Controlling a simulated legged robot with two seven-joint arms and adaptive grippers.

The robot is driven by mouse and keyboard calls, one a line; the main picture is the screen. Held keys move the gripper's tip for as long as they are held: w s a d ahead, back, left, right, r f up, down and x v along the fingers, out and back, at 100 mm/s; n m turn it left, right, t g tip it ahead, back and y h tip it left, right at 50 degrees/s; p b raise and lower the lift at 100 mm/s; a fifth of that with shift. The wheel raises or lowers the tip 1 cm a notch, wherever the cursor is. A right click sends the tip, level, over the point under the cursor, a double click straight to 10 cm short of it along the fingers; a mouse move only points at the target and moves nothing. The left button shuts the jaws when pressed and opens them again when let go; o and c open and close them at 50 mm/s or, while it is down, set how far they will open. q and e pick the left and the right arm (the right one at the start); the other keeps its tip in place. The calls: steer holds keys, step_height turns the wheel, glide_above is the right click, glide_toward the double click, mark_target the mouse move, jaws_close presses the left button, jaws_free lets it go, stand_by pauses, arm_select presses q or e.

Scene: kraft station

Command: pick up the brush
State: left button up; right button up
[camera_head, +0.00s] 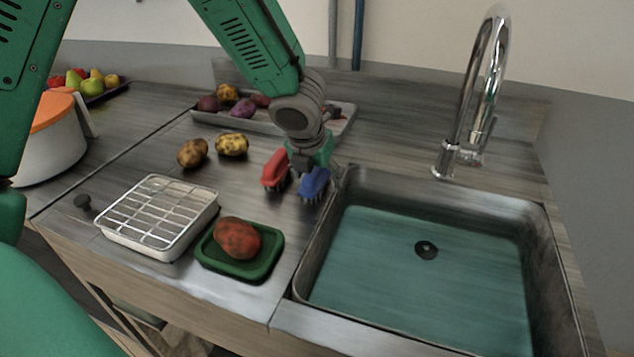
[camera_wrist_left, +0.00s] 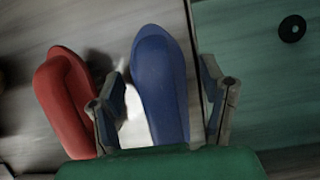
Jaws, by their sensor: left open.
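Two brushes lie side by side on the counter, left of the sink: a red brush (camera_head: 275,168) and a blue brush (camera_head: 315,184), with dark bristles beneath. My left gripper (camera_head: 307,164) is right above them, its fingers partly hidden in the head view. In the left wrist view my left gripper (camera_wrist_left: 163,98) is open, with one finger on each side of the blue brush (camera_wrist_left: 160,80). Its left finger is between the two brushes, close to the red brush (camera_wrist_left: 68,100). I cannot tell whether either finger touches the blue brush. My right gripper is not in view.
The sink (camera_head: 400,320) with a tall faucet (camera_head: 470,110) is at right. Two potatoes (camera_head: 232,144) lie left of the brushes. A tray (camera_head: 268,126) of vegetables is behind. A wire rack (camera_head: 158,212) and a green dish (camera_head: 270,262) holding a reddish potato are in front.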

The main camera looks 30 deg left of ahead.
arm_select(q)
steer(key=shift+c, duration=0.4)
steer(key=c, duration=1.3)
steer(key=shift+o, duration=0.2)
step_height(320, 180, up, 10)
steer(key=p, duration=0.5)
steer(key=o, duration=0.6)
steer(key=c, duration=0.4)
